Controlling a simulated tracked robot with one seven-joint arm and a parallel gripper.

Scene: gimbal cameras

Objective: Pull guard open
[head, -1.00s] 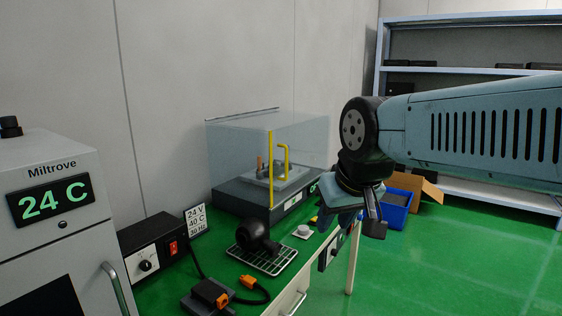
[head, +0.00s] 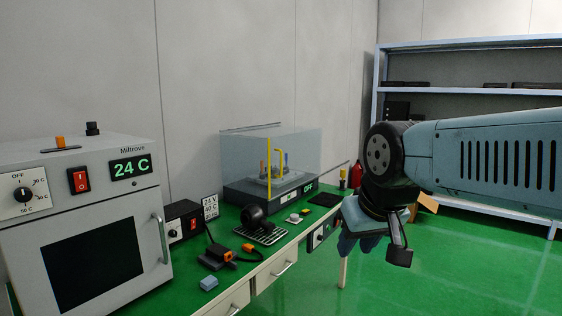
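The guard (head: 302,150) is a clear box-shaped cover over a dark base unit (head: 235,196) at the back of the green bench. It has a yellow edge strip and a yellow handle (head: 282,158) on its front. The guard looks closed over a small fixture inside. The base display reads OFF. My gripper (head: 372,243) hangs at the end of my arm, to the right of the guard and past the bench's front edge, apart from the handle. Its fingers are partly hidden by my wrist, and I cannot see whether they are open.
A Miltrove oven (head: 150,195) reading 24 C stands at the left. A black gimbal camera (head: 254,217) sits on a wire rack before the guard. A power supply (head: 181,222) and connectors lie nearby. A red cylinder (head: 356,174) and shelving (head: 470,66) are behind. Green floor is clear at right.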

